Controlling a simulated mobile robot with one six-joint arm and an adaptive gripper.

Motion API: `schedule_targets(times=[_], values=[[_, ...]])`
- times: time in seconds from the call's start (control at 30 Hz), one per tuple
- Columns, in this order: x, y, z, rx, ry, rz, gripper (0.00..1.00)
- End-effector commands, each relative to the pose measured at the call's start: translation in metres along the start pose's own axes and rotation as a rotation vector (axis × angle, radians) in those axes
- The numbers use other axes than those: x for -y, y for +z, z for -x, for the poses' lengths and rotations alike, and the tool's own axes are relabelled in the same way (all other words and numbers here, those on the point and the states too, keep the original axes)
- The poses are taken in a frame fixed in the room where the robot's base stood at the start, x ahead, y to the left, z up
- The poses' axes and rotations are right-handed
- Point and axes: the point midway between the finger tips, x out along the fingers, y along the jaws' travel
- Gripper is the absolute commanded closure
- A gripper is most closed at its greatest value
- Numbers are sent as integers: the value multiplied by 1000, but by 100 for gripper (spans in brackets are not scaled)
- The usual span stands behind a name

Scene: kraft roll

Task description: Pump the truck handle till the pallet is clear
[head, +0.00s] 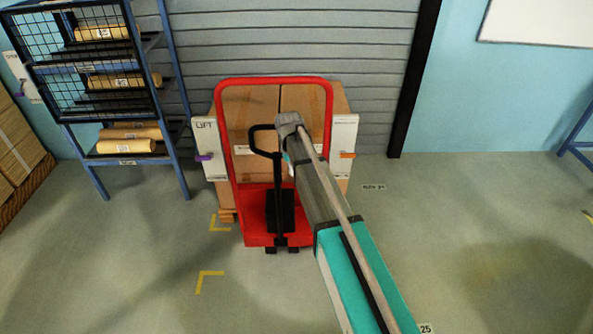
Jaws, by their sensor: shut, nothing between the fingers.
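The red truck (255,225) stands in the middle of the head view, with a tall red frame and a low deck. Its black handle (278,190) rises upright from the front, ending in a loop at the top. Behind the frame are brown cartons (250,110). A small corner of the wooden pallet (227,215) shows at the lower left of the load. Whether it touches the floor cannot be told. My arm reaches up from the bottom right, its grey end beside the handle loop and overlapping the truck. My gripper cannot be made out.
A white panel marked LIFT (206,137) with a purple lever is left of the cartons; another white panel (343,135) with an orange lever is right. A blue rack (176,110) with paper rolls stands at left. Yellow marks (208,274) lie on the floor. Right floor is clear.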

Motion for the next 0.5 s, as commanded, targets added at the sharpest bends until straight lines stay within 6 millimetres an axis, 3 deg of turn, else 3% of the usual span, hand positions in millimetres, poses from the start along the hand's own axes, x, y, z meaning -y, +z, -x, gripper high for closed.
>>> schedule_targets(times=[0.5], values=[[-1, -1, 7, 0, 0, -1, 100]])
